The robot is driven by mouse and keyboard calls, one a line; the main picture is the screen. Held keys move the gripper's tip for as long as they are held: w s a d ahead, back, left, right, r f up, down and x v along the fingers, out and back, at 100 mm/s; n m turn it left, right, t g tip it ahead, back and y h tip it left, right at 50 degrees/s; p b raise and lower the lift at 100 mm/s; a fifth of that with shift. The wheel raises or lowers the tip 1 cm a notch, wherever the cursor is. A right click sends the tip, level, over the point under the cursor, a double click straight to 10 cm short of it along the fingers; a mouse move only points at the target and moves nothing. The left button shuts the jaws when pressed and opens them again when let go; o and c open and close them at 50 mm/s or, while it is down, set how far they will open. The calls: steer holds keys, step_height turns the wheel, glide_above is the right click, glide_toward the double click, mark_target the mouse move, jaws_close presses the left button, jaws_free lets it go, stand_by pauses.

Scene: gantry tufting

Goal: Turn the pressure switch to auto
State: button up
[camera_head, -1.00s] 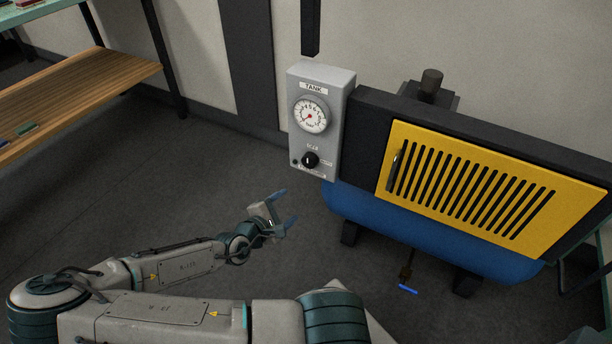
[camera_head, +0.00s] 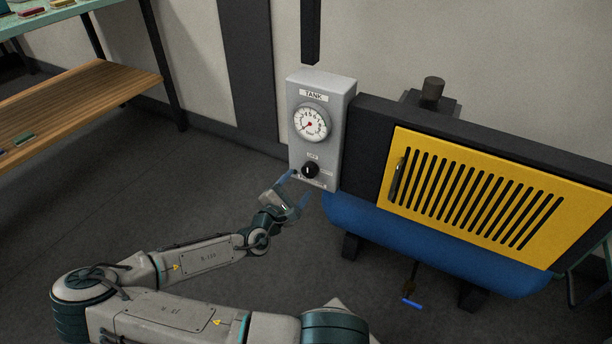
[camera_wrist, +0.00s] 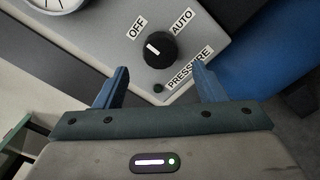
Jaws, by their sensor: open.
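The pressure switch is a black round knob (camera_head: 310,170) low on the grey box marked TANK (camera_head: 333,120). In the wrist view the knob (camera_wrist: 160,49) has a white pointer line aimed towards the OFF label (camera_wrist: 137,28). The AUTO label (camera_wrist: 183,22) is to the right of OFF, and a PRESSURE label (camera_wrist: 189,68) is below the knob. My gripper (camera_head: 292,192) is open and empty, just below and left of the knob. In the wrist view its two blue fingers (camera_wrist: 160,82) stand apart, with the knob beyond and between them, not visibly touched.
A gauge (camera_head: 311,123) is above the knob. A blue tank (camera_head: 420,232) and a yellow slatted panel (camera_head: 470,195) are to the right. A wooden shelf (camera_head: 75,105) stands at the left. Floor between is clear.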

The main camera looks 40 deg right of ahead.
mark_target(307, 173)
steer(key=shift+b+x, duration=0.45)
steer(key=shift+x, duration=2.65)
steer(key=c, duration=1)
